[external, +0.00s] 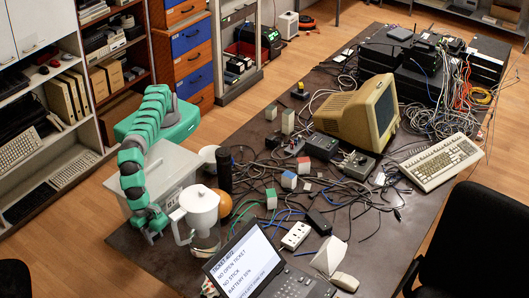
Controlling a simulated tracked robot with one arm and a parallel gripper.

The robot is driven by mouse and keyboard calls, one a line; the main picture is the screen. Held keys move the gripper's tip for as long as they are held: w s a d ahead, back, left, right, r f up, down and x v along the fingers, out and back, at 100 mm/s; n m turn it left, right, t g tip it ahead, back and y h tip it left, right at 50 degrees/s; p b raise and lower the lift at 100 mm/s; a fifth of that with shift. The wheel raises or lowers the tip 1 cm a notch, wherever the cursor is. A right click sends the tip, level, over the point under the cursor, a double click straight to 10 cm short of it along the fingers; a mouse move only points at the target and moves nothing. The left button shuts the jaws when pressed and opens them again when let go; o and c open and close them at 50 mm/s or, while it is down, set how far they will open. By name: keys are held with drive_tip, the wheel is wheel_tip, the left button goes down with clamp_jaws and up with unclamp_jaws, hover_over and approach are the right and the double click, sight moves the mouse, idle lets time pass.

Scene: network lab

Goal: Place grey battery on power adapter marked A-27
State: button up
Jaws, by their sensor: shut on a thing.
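My gripper (154,234) hangs low at the left edge of the table, left of the white jug. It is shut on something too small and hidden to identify. A light grey block (288,121) with a greenish tone stands on the table left of the old monitor, and a paler block with a reddish base (271,113) is beside it. I cannot tell which block is the grey battery. Black adapter-like boxes lie at the table's middle (322,146) and nearer the front (319,222). No A-27 marking is readable.
The white jug (201,208), a black cylinder (224,168) and an orange ball (222,203) stand close to the right of my gripper. Blocks with red, blue and green sides and tangled cables (345,195) crowd the middle. A laptop (246,268) is in front.

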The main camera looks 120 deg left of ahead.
sight(153, 231)
drive_tip(key=shift+r+p, duration=1.2)
drive_tip(key=shift+r, duration=0.5)
